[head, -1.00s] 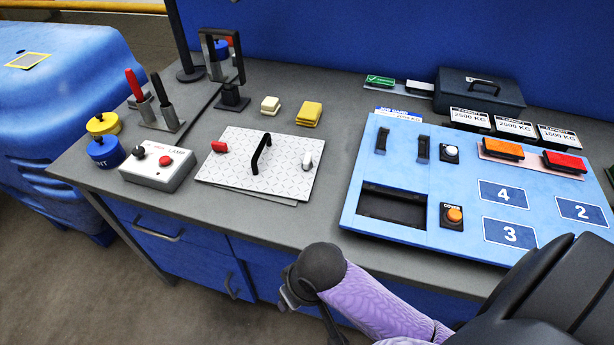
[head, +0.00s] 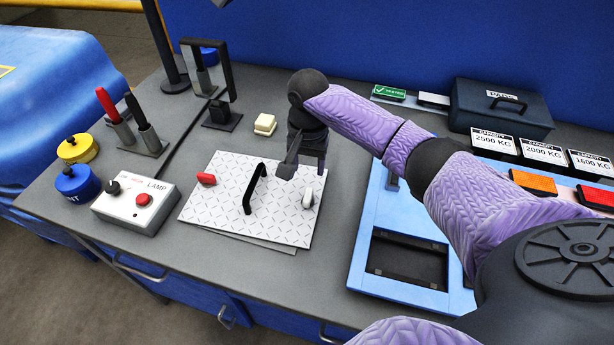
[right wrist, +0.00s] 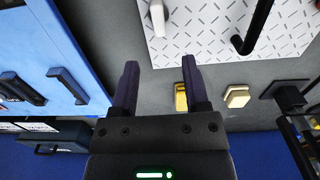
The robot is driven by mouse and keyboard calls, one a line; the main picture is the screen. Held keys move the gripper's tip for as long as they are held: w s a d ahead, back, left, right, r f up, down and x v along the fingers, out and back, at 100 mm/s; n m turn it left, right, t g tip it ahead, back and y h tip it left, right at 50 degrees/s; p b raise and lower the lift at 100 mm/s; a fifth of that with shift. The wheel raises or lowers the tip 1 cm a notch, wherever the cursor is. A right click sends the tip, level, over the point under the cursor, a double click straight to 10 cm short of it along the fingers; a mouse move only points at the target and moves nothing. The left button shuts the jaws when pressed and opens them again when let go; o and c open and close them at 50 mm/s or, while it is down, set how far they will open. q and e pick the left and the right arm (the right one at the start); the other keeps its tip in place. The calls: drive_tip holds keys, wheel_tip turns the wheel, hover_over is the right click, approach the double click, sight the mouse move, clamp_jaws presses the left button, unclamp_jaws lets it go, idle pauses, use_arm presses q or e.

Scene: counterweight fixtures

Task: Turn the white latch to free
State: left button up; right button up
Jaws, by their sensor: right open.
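The white latch (head: 308,198) stands at the right side of a patterned light plate (head: 222,207) with a black handle (head: 254,190) in the middle and a red latch (head: 206,178) at its left. My right gripper (head: 304,164) is over the plate's far right edge, just behind the white latch. It is open and empty, apart from the latch. In the right wrist view, the latch (right wrist: 157,18) shows at the top, ahead of and between the two spread fingers (right wrist: 159,72). My left gripper is not in view.
A lamp box (head: 136,204) stands left of the plate. A blue panel (head: 362,258) lies to the right, partly hidden by my right arm. A cream block (head: 265,124) and a yellow block (right wrist: 181,98) are behind the plate. A black frame stand (head: 222,118) rises at the back.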

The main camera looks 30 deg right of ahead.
sight(308, 195)
drive_tip(key=f+b, duration=0.1)
drive_tip(key=f, duration=0.4)
drive_tip(key=f+b, duration=0.1)
drive_tip(key=f, duration=0.2)
drive_tip(key=shift+s+a+b, duration=0.1)
drive_tip(key=shift+s+b, duration=0.15)
drive_tip(key=shift+b, duration=0.05)
drive_tip(key=shift+f, duration=0.3)
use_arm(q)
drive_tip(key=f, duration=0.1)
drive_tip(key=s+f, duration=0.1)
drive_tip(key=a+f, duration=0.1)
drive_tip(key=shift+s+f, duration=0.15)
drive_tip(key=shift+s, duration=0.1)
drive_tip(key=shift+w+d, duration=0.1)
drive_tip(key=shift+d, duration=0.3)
use_arm(e)
clamp_jaws()
